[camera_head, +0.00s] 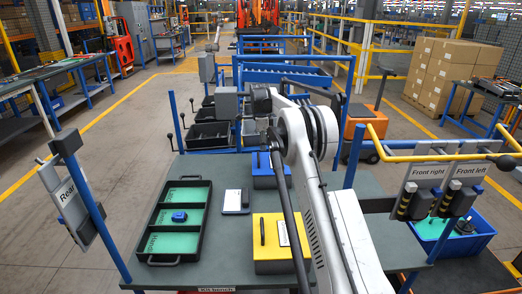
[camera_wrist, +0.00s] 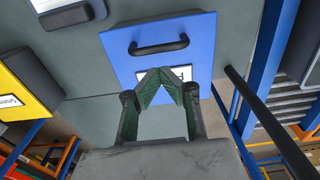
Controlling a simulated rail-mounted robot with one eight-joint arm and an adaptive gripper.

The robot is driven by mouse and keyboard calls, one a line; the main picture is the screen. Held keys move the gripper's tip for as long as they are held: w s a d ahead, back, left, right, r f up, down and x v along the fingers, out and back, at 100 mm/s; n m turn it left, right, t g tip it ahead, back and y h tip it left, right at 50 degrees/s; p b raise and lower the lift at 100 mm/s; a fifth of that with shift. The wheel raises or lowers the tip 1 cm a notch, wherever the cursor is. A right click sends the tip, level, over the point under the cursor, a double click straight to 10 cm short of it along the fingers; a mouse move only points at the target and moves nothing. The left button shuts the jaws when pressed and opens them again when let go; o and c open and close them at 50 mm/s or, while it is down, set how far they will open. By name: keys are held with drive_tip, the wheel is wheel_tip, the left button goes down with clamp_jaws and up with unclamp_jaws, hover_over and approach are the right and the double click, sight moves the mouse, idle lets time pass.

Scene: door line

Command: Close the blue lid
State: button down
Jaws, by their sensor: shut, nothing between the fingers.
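The blue lid (camera_wrist: 200,50) fills the upper middle of the wrist view, with a black bar handle (camera_wrist: 158,48) and a white label partly behind the fingers. In the head view the blue box (camera_head: 264,172) stands at the back of the bench, partly hidden by my arm. My gripper (camera_wrist: 160,74) is shut and empty. In the wrist view its fingertips meet in front of the blue lid, just below the handle. I cannot tell the gap to the lid or how far the lid stands open. My fingers are not clear in the head view.
A yellow box (camera_head: 268,262) with a handle stands on the green-grey bench (camera_head: 220,258), in front of the blue one. A flat device (camera_head: 236,200) and a black tray (camera_head: 152,240) with green inserts lie to the left. Blue posts rise at the bench sides.

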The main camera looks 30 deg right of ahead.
wheel_tip(320, 180, up, 11)
drive_tip(key=a, duration=0.1)
drive_tip(key=s+a+r+n+t+b, duration=0.2)
drive_tip(key=s+a+r+n, duration=0.4)
drive_tip(key=s+a+r, duration=0.3)
drive_tip(key=s+a+r+n+t+b, duration=0.1)
drive_tip(key=s+a+r+n, duration=0.2)
drive_tip(key=s, duration=0.3)
drive_tip(key=s+a+r+n+t, duration=0.1)
drive_tip(key=s+a+r+n, duration=0.15)
drive_tip(key=s, duration=0.35)
drive_tip(key=s+a+f+n+t+b, duration=0.1)
drive_tip(key=s+a+f+n, duration=0.15)
drive_tip(key=s, duration=0.55)
drive_tip(key=s+a+f+n, duration=0.2)
drive_tip(key=s+a+n, duration=0.15)
drive_tip(key=s, duration=0.55)
drive_tip(key=s+a+f+n+t, duration=0.1)
drive_tip(key=s+a+f+n, duration=0.1)
drive_tip(key=s+f, duration=0.4)
drive_tip(key=s+a+f+n+t+b, duration=0.1)
drive_tip(key=s+f+n, duration=0.2)
drive_tip(key=s+f, duration=0.3)
drive_tip(key=s, duration=0.3)
drive_tip(key=shift+a+y, duration=0.3)
drive_tip(key=shift+a, duration=0.1)
drive_tip(key=shift+f, duration=0.1)
